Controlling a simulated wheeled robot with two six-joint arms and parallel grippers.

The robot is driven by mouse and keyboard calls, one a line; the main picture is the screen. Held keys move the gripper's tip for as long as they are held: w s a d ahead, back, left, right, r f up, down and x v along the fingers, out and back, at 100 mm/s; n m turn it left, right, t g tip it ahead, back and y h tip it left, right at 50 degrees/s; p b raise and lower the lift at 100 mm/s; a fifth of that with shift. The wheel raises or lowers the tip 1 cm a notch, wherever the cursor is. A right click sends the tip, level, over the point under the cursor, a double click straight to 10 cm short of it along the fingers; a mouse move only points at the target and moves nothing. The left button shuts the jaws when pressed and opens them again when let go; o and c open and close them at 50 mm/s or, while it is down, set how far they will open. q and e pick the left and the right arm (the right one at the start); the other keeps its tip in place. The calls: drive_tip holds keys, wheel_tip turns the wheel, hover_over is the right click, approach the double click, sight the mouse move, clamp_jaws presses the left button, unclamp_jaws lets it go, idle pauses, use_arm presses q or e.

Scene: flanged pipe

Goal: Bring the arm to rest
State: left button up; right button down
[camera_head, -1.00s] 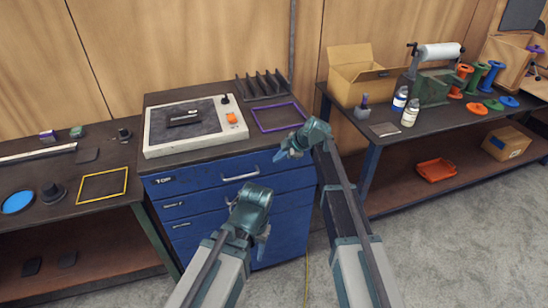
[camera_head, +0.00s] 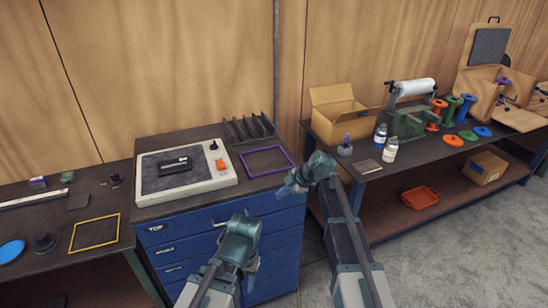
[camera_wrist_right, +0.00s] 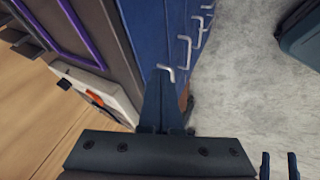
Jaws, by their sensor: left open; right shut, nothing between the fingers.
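My right gripper (camera_head: 291,185) is in front of the right end of the blue drawer cabinet (camera_head: 278,232), near the purple frame on its top. It is shut and empty, and its closed fingers also show in the right wrist view (camera_wrist_right: 163,100). My left gripper (camera_head: 252,268) is lower, in front of the cabinet's drawers. It is open, though its fingers are small and partly hidden by the wrist in the head view. Neither gripper visibly holds anything.
A white-rimmed tray (camera_head: 222,181) with a black object and the purple frame (camera_head: 267,161) are on the cabinet. A bench with a yellow frame (camera_head: 95,233) stands left. A bench with a cardboard box (camera_head: 345,112), bottles and spools stands right. Grey floor is clear at lower right.

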drive_tip(key=s+f+m+g+h, duration=0.2)
drive_tip(key=s+m, duration=0.6)
drive_tip(key=s, duration=0.7)
drive_tip(key=s+a+f+m+g+h, duration=0.1)
drive_tip(key=s+m+h, duration=0.4)
drive_tip(key=s, duration=1)
drive_tip(key=f+m+g, duration=0.1)
drive_tip(key=m, duration=0.2)
drive_tip(key=shift+s+a+m+h, duration=0.15)
drive_tip(key=shift+s+m+h, duration=0.05)
drive_tip(key=shift+m+h, duration=0.1)
drive_tip(key=shift+f, duration=0.1)
